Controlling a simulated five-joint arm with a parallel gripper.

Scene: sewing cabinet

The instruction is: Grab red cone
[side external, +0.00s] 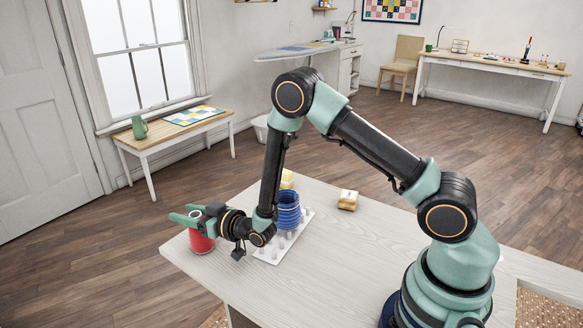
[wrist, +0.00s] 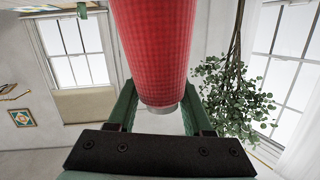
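The red cone (side external: 202,240), a red thread cone with a pale tip, stands upright at the near left corner of the table. In the wrist view its red body (wrist: 158,45) fills the upper middle, with its narrow grey-white end toward the gripper's base. My gripper (side external: 183,212) is low at the cone's upper part, fingers pointing left and apart, one on each side of it. In the wrist view the fingers (wrist: 160,108) flank the cone; their tips are hidden behind it. I cannot tell whether they touch it.
A white pegged rack (side external: 270,255) holds a blue thread cone (side external: 288,209) just right of the gripper. A yellow thread piece (side external: 287,179) is behind it. A small yellow-and-white block (side external: 348,200) lies farther right. The table (side external: 320,255) is clear in front.

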